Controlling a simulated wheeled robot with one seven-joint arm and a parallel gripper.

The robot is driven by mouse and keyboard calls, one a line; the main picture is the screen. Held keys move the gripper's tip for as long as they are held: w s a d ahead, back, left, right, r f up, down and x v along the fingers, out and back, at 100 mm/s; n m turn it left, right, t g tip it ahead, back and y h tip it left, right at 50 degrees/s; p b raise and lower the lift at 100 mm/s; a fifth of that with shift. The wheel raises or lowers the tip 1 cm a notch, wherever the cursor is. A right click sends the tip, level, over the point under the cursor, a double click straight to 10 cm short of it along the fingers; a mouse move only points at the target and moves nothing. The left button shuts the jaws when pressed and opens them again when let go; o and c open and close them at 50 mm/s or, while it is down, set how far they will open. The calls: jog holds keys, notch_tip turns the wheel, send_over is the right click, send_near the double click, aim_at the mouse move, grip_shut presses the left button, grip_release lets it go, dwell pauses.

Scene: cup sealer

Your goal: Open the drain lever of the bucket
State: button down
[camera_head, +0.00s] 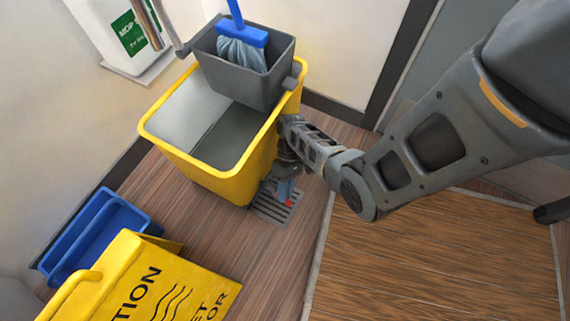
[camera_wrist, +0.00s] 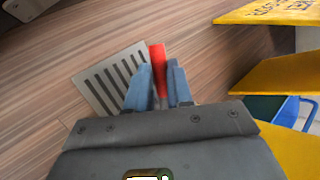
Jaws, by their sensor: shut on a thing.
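The yellow mop bucket (camera_head: 215,178) stands by the wall, with a grey wringer (camera_head: 240,75) on its rim. The red drain lever (camera_wrist: 157,62) shows in the wrist view between the blue fingertips of my gripper (camera_wrist: 160,85). My gripper (camera_head: 287,190) is low at the bucket's right side, shut on the lever. In the head view only a small red bit of the lever (camera_head: 288,203) shows under the fingers. The spout it belongs to is hidden.
A floor drain grate (camera_head: 270,208) lies under my gripper; it also shows in the wrist view (camera_wrist: 107,78). A yellow caution sign (camera_head: 130,285) and a blue dustpan (camera_head: 95,235) are at lower left. A blue-handled mop (camera_head: 243,36) stands in the wringer.

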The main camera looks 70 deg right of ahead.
jog(key=c, duration=1.3)
grip_release()
jog(key=s+d+r+p, duration=0.2)
jog(key=r, duration=0.1)
jog(key=s+d+r+p, duration=0.2)
jog(key=s+d+r, duration=0.1)
jog(key=r, duration=0.1)
jog(key=s+d+r+p, duration=0.2)
jog(key=s+d+r, duration=0.1)
jog(key=r, duration=0.1)
jog(key=shift+d, duration=0.25)
